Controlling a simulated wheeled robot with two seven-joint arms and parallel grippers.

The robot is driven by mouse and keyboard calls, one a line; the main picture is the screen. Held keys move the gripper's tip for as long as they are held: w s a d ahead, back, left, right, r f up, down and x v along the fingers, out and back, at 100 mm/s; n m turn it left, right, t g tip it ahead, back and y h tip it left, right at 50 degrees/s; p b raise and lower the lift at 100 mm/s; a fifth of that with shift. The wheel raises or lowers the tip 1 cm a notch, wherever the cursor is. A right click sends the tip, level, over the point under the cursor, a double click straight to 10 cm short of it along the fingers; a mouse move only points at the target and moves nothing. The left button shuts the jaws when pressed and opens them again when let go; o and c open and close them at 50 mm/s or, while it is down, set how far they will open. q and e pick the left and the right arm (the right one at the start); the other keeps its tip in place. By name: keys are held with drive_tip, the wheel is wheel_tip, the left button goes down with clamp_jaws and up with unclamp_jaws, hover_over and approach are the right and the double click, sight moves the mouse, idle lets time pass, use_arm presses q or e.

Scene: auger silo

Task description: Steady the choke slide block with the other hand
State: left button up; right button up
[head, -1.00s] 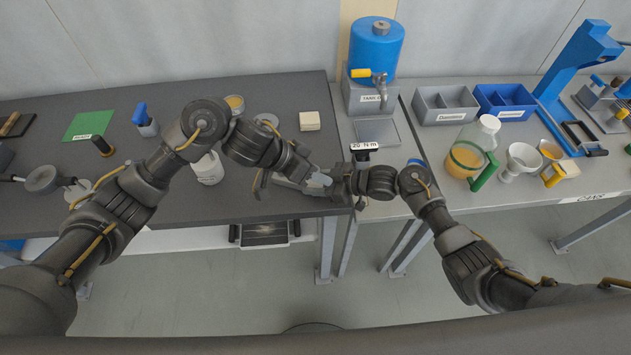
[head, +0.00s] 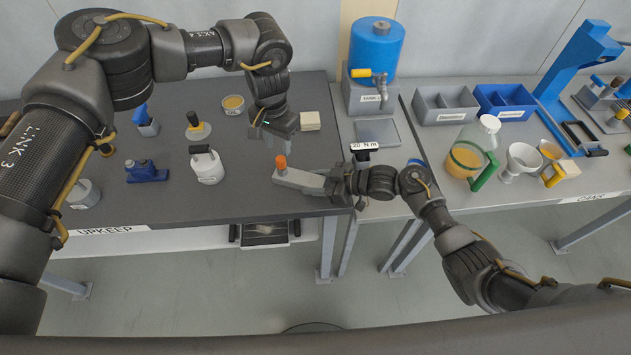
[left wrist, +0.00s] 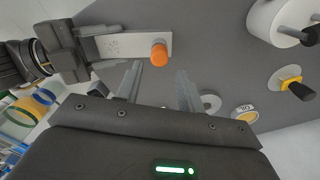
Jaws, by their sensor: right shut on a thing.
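The choke slide block is a light grey bar (head: 300,181) with an orange knob (head: 281,161) near its left end. It lies at the front right of the dark bench. My right gripper (head: 335,185) is shut on the block's right end. In the left wrist view the block (left wrist: 115,46), its orange knob (left wrist: 159,54) and my right gripper (left wrist: 68,48) show at the upper left. My left gripper (head: 280,130) is behind and above the block, apart from it. Its two fingers (left wrist: 157,82) are spread and empty in the left wrist view.
A white jug (head: 206,168), a blue tool (head: 147,172) and a yellow-filled dish (head: 233,103) stand left of the block. A cream block (head: 310,121) is near my left gripper. A blue tank (head: 376,48) stands behind, at right. The bench's front edge is close to the block.

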sight(280, 158)
use_arm(q)
drive_tip(key=shift+f, duration=4.05)
drive_tip(key=c, duration=0.7)
drive_tip(key=o, duration=1)
drive_tip(key=shift+r, duration=0.1)
wheel_tip(280, 158, up, 12)
drive_tip(key=shift+f, duration=0.1)
